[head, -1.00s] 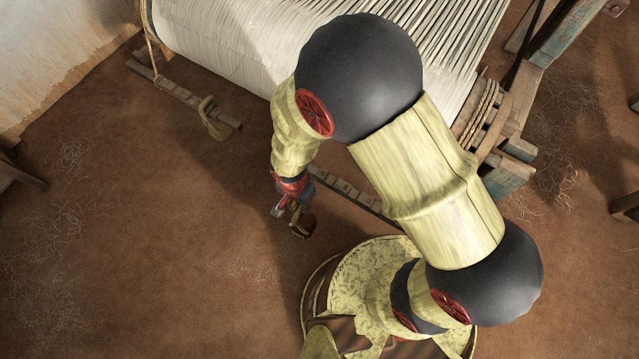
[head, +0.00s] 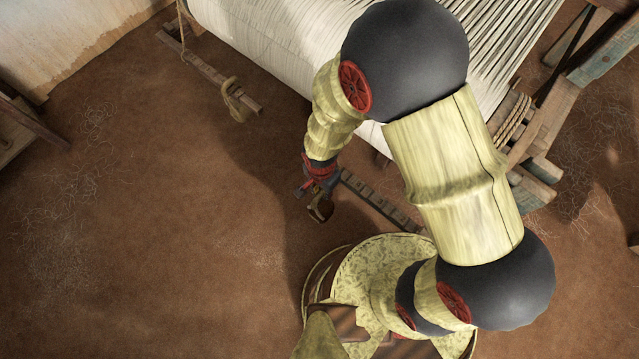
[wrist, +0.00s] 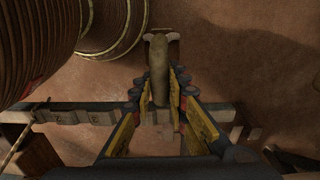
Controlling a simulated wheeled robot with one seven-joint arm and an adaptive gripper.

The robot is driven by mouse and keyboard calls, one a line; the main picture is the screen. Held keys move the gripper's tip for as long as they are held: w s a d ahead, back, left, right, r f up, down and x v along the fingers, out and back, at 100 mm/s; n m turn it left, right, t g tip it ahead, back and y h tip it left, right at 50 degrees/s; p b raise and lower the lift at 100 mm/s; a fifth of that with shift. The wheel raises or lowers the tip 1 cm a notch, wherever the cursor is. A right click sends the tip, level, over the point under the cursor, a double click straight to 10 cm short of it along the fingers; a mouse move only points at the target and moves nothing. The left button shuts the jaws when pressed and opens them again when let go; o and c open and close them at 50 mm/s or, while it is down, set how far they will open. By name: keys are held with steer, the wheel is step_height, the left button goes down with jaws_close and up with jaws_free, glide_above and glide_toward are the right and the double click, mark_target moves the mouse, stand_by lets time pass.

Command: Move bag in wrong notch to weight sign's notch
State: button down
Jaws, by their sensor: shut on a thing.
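My gripper (head: 319,184) is at the left end of the notched bar (head: 375,200) in the head view. It is shut on a small brown bag (head: 320,208), which hangs just below the fingers. In the wrist view, the fingers (wrist: 160,85) close around a tan, elongated part of the bag (wrist: 159,68). The notched bar also shows in the wrist view (wrist: 75,115), left of the fingers, with small carved marks on its face. A second, tan bag (head: 235,101) hangs at the end of another bar on the left.
The loom with white warp threads (head: 270,35) stands behind my arm. The left bar (head: 208,68) juts from under it. A blue-painted wooden frame (head: 600,50) stands at the right. The brown earth floor (head: 170,240) at the left is open.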

steer(key=shift+w+d+f, duration=0.1)
steer(key=shift+w+d, duration=1.1)
steer(key=shift+w, duration=0.35)
steer(key=shift+w+d+f, duration=0.1)
steer(key=shift+w+d, duration=1.15)
steer(key=shift+w, duration=0.35)
steer(key=shift+w+d+f, duration=0.1)
steer(key=shift+w+d, duration=1.1)
steer(key=shift+w, duration=0.35)
steer(key=shift+w+d+f+b, duration=0.1)
steer(key=shift+f+b, duration=0.1)
steer(key=shift+b, duration=0.15)
steer(key=shift+f+b, duration=0.65)
steer(key=shift+f, duration=0.35)
steer(key=shift+f, duration=0.25)
steer(key=c, duration=1.7)
jaws_free()
steer(key=shift+o, duration=0.2)
step_height(320, 180, up, 12)
steer(key=shift+a, duration=0.25)
